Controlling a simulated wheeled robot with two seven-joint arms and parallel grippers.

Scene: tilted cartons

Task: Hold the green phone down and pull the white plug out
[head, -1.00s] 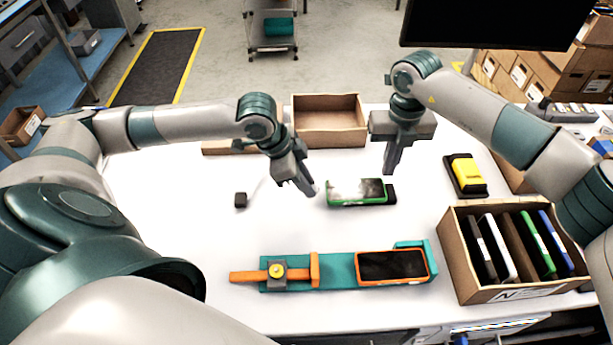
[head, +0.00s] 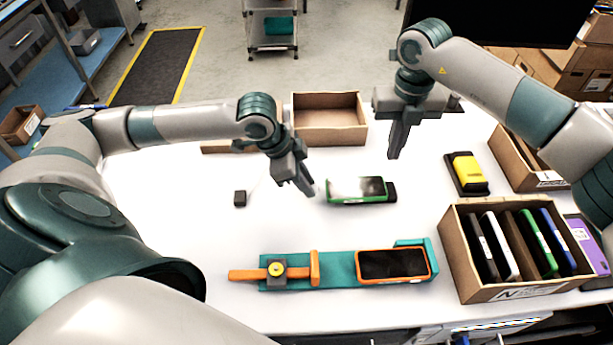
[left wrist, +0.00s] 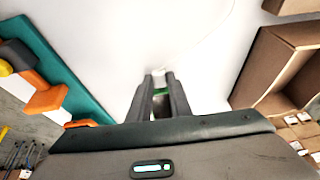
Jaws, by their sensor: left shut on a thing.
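The green phone (head: 357,190) lies screen up on the white table, with a dark block at its right end. My left gripper (head: 308,188) is just left of the phone's left end. In the left wrist view, my left gripper (left wrist: 157,82) is shut on the white plug (left wrist: 158,72), at its fingertips. A bit of green shows between the fingers. I cannot tell whether the plug still touches the phone. My right gripper (head: 396,152) hangs above the table, behind and right of the phone, clear of it. Its fingers look close together, but their gap is unclear.
A dark cube (head: 240,198) stands left, with a thin pale cable near it. In front is a teal fixture (head: 340,271) with an orange phone (head: 392,264). A carton of upright phones (head: 515,293) stands right. An open carton (head: 329,143) is behind. A yellow item (head: 465,170) sits right.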

